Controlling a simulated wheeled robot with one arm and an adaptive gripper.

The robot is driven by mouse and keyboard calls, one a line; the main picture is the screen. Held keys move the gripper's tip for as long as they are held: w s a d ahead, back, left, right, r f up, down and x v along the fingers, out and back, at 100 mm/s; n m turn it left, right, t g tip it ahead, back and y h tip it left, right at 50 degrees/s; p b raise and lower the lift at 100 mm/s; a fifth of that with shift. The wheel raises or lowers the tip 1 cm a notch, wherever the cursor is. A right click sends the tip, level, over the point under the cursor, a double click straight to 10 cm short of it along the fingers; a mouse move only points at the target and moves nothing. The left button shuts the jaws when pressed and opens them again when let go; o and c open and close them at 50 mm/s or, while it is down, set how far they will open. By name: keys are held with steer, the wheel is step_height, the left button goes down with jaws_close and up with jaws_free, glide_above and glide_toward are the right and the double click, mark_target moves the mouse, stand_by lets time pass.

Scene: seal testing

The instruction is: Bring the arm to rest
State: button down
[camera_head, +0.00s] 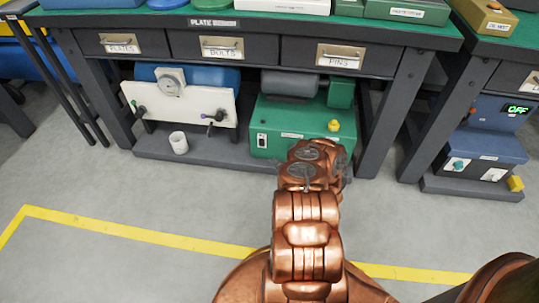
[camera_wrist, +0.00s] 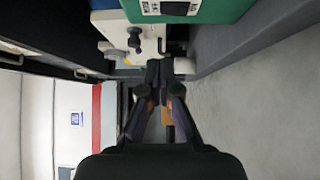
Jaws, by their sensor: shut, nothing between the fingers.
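My copper-coloured arm reaches forward over the floor toward the workbench in the head view. Its far end covers part of the green machine (camera_head: 285,128) on the bench's lower shelf. My gripper is hidden behind the arm there. In the wrist view my gripper (camera_wrist: 164,68) is shut, its dark fingertips together and empty. Behind the fingertips are the white panel (camera_wrist: 113,30) with dark knobs and the green machine (camera_wrist: 205,10), both seen turned sideways.
The workbench has drawers labelled plates (camera_head: 120,46), bolts (camera_head: 220,52) and pins (camera_head: 338,57). A white cup (camera_head: 179,143) stands on the lower shelf (camera_head: 225,155). A blue device (camera_head: 485,145) reading OFF is at right. The floor inside the yellow line (camera_head: 140,233) is clear.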

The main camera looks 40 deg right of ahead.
steer(key=shift+s+a, duration=0.1)
steer(key=shift+s, duration=0.6)
steer(key=shift+r, duration=0.1)
